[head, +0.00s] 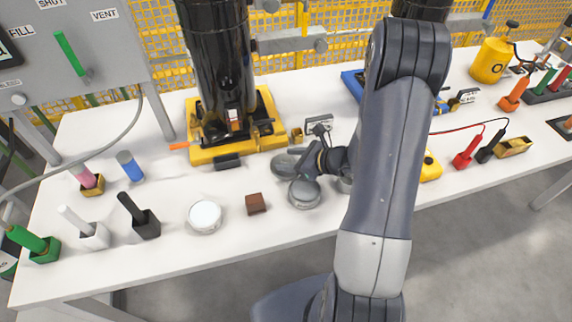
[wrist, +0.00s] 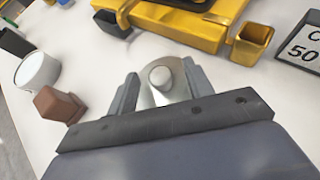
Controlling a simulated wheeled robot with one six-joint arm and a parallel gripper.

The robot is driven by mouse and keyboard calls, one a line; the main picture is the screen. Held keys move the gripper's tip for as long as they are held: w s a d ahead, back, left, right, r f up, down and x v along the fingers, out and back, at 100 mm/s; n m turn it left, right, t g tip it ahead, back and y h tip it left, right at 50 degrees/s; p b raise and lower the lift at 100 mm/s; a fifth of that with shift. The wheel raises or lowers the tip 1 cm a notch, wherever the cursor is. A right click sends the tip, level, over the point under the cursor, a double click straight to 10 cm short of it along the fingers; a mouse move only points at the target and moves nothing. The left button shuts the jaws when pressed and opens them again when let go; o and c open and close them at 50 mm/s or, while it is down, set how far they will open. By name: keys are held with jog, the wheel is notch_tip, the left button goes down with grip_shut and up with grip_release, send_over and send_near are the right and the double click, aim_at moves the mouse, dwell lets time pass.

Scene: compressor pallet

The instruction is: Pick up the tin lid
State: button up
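The grey round tin lid, with a small round knob, is in the wrist view (wrist: 163,77), between the fingers of my gripper (wrist: 160,92). The fingers stand apart on either side of it, and a gap shows at the left finger. In the head view a grey round piece, which looks like the lid (head: 304,196), is on the white table right of a brown block. My gripper (head: 302,172) is right at it there, low over the table; its fingertips are hard to make out. Whether the fingers touch the lid cannot be told. My arm hides the area to the right.
An open white-topped tin (head: 204,216) and the brown block (head: 255,204) stand close on the left. Behind are a yellow pump base (head: 205,153) and a small sign (head: 319,124). Colored tools in holders line the left end. The table's front edge is near.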

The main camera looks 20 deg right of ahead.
jog(key=c, duration=1)
jog(key=shift+r, duration=0.1)
jog(key=shift+c, duration=0.2)
